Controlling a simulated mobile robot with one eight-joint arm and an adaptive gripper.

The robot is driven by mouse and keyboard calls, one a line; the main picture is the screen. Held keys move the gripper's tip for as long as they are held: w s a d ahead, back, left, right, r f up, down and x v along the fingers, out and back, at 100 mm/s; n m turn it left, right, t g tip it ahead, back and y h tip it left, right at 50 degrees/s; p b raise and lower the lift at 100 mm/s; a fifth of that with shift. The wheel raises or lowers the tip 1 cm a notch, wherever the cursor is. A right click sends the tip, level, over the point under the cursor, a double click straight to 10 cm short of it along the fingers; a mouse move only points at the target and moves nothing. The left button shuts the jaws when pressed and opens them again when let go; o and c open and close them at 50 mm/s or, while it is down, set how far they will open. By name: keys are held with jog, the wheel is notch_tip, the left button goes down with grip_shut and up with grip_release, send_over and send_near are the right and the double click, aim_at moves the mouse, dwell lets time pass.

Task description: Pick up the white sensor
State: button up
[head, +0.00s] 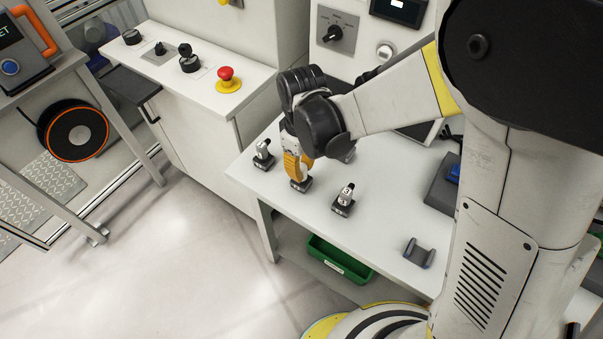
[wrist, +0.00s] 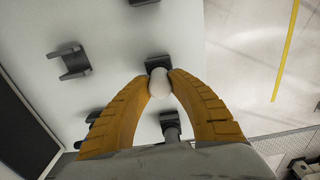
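The white sensor (wrist: 159,84) shows as a pale rounded body between the fingertips in the wrist view, just by a dark stand (wrist: 158,63). My gripper (wrist: 160,76), with orange ribbed fingers, touches it from both sides and looks shut on it. In the head view my gripper (head: 298,178) points down at a small dark stand (head: 300,186) on the white table; the fingers hide the sensor there. I cannot tell whether the sensor is still seated in the stand.
Similar small parts on dark stands are close by, at left (head: 263,154) and at right (head: 345,197). An empty dark cradle (head: 419,253) lies near the front edge of the table (head: 385,225). A green bin (head: 340,260) is on the shelf below. A red emergency button (head: 227,76) tops the cabinet.

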grip_shut()
jog(key=shift+r, duration=0.1)
jog(key=shift+r, duration=0.25)
notch_tip(320, 180, up, 4)
jog(key=shift+f+p, duration=0.1)
jog(key=shift+p, duration=0.85)
jog(key=d+r+p, duration=0.2)
jog(key=d+r, duration=0.4)
jog(key=d, duration=0.5)
jog(key=shift+d+r+p, duration=0.3)
jog(key=shift+p, duration=0.05)
